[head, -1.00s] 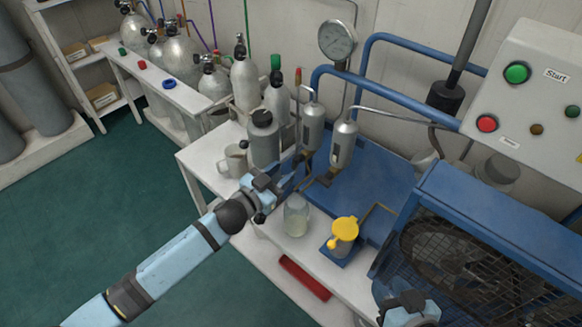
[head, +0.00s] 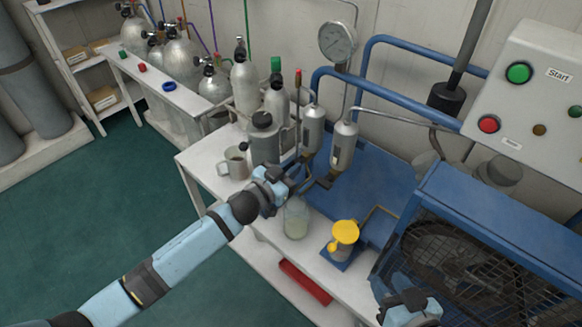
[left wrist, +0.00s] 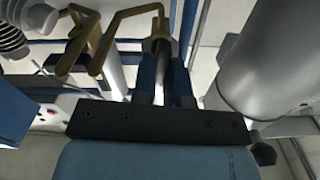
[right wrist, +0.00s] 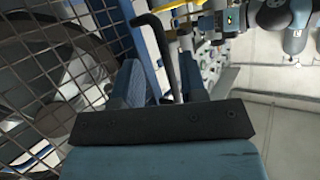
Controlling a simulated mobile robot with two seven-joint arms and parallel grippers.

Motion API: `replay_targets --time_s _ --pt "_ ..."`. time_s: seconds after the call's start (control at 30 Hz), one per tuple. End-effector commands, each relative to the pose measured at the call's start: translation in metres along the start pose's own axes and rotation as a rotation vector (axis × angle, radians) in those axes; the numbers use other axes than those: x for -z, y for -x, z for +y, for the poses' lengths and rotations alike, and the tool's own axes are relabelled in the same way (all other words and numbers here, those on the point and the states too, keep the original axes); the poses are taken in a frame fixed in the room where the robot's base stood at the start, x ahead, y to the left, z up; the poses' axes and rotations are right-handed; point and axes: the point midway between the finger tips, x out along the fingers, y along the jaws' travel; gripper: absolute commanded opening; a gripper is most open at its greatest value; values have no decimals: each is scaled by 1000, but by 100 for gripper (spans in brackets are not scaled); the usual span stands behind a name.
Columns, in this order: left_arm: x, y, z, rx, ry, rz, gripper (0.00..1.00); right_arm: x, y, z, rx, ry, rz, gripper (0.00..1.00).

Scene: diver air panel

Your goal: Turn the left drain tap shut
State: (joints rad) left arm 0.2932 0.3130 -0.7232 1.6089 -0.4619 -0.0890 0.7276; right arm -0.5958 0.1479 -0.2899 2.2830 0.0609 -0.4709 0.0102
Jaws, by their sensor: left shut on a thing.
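Two grey filter cylinders hang below the gauge, the left one (head: 313,130) and the right one (head: 343,147). Brass drain fittings show under them. My left gripper (head: 298,175) is at the bottom of the left cylinder. In the left wrist view its fingers (left wrist: 165,62) are close together on the left drain tap (left wrist: 160,28), whose brass lever runs up between them; the exact grip is partly hidden. A second brass bracket-like piece (left wrist: 85,40) shows at left. My right gripper (head: 408,303) is low beside the caged machine; its fingers (right wrist: 163,85) are apart, with a dark bent rod between them in view.
A glass jar (head: 296,218) stands just below my left gripper. A mug (head: 234,165) and a dark-capped grey canister (head: 264,140) stand close to its left.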

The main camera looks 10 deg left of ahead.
Motion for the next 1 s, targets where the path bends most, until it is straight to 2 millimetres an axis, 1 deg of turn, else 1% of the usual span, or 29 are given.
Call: replay_targets --time_s 0.23,0.37,0.43,0.5,0.7,1.0 --pt "1 0 0 -1 -52 0 0 -2 2 0 -6 -1 -20 39" --pt "2 0 1 -1 -122 0 0 -10 4 4 -16 4 -58 39" --pt "2 0 1 0 -172 -1 0 -18 7 6 -22 6 -95 39" --pt "1 0 1 -1 -231 -2 0 -21 8 7 -26 7 -106 39" --pt "1 0 2 0 -420 -1 0 -16 9 9 -33 14 -108 39" --pt "0 0 3 -1 -705 -1 0 -15 9 12 -42 23 -116 39"
